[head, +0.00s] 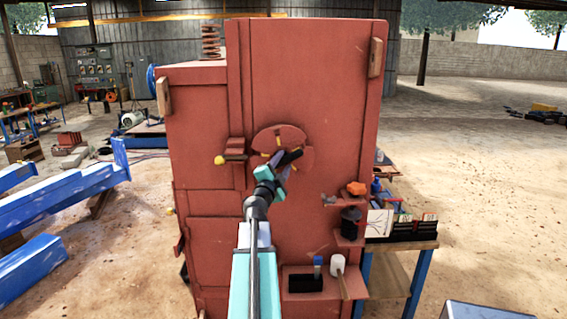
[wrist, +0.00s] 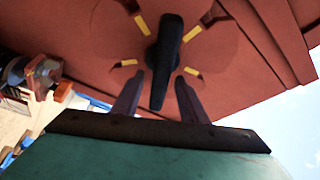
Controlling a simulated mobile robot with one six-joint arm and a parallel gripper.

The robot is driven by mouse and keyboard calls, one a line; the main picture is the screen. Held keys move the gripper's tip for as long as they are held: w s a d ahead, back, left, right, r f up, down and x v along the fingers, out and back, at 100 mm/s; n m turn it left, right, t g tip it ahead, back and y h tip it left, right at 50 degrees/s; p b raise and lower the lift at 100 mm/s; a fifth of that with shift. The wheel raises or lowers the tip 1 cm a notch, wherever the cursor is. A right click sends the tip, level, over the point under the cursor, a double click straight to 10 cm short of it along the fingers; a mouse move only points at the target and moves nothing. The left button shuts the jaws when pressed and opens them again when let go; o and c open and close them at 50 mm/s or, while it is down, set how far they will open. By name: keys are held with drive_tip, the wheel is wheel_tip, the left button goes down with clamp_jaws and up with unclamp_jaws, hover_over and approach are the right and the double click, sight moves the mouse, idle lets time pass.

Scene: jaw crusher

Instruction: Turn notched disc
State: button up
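The notched disc (head: 268,137) is a red round plate with yellow marks, on the tall red face of the jaw crusher. It also shows in the wrist view (wrist: 215,48), where the yellow marks sit at its notches. A black bar handle (wrist: 168,50) crosses its middle; in the head view the handle (head: 291,157) looks tilted. My gripper (wrist: 160,78) is open, with its two dark fingers apart on either side of the handle's lower part. I cannot tell whether either finger touches it. In the head view my gripper (head: 274,177) covers the lower part of the disc.
Red brackets with a yellow-tipped part (head: 222,160) jut out left of the disc. At right, small shelves hold an orange piece (head: 356,188) and a dark spool (head: 350,220). A lower shelf (head: 352,284) holds a white-headed mallet (head: 337,265). Blue beams (head: 60,205) lie left.

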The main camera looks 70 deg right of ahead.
drive_tip(key=shift+d+r, duration=0.1)
drive_tip(key=shift+d, duration=0.45)
clamp_jaws()
